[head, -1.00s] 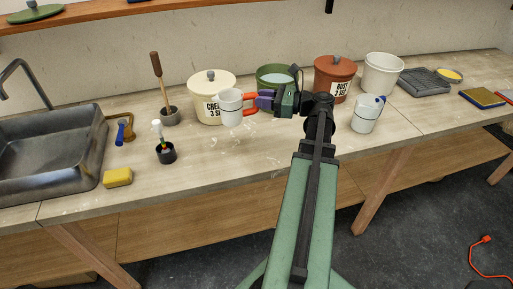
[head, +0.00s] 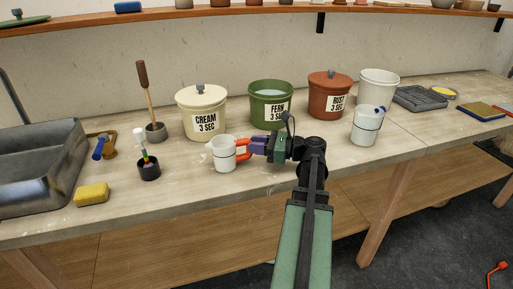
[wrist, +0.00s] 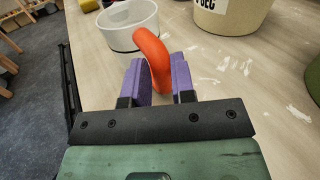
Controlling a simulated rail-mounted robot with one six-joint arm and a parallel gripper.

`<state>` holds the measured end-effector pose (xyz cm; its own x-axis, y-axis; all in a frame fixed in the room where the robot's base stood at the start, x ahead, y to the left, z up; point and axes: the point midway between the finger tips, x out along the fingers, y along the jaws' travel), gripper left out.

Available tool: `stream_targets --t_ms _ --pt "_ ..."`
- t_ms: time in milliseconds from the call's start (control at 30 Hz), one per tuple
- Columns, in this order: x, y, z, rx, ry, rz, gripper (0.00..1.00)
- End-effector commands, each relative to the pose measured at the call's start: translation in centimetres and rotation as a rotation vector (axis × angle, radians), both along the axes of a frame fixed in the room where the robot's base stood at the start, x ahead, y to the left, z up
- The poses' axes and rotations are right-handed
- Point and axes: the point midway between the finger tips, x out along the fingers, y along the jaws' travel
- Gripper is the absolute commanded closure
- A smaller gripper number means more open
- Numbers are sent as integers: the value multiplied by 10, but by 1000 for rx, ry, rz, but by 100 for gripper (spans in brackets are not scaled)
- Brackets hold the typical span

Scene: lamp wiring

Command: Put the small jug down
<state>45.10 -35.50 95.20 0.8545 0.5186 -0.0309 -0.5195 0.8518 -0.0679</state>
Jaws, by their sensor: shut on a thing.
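The small jug (head: 223,154) is white with a thin dark band and an orange handle (head: 243,146). It is upright over the bench in front of the cream bucket. In the wrist view the jug (wrist: 128,27) looks empty, with its orange handle (wrist: 152,52) between the purple fingers. My gripper (head: 254,146) is shut on the handle, to the right of the jug. The jug's base is at or very near the bench top (head: 250,190); I cannot tell whether it touches.
Cream (head: 202,110), fern (head: 271,103) and rust (head: 330,94) buckets stand behind. A white jug with a blue part (head: 367,126) is at right. A brush in a dark cup (head: 149,170) and a yellow sponge (head: 91,194) are at left. The bench front is clear.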

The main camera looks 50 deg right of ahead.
Motion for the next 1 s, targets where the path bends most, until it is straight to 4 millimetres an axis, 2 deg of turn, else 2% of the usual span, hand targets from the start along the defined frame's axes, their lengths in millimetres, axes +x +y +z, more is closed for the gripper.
stream_targets --t_ms 33,67,200,567,667,900,1000 --pt "0 0 -3 0 0 0 100" --pt "0 0 -2 0 0 0 72" --pt "0 0 -1 0 0 0 51" --pt "-3 -3 2 0 0 -1 51" --pt "-19 -13 2 0 0 -3 51" --pt "-74 -47 4 0 0 -4 51" --pt "-91 -56 5 0 0 -2 51"
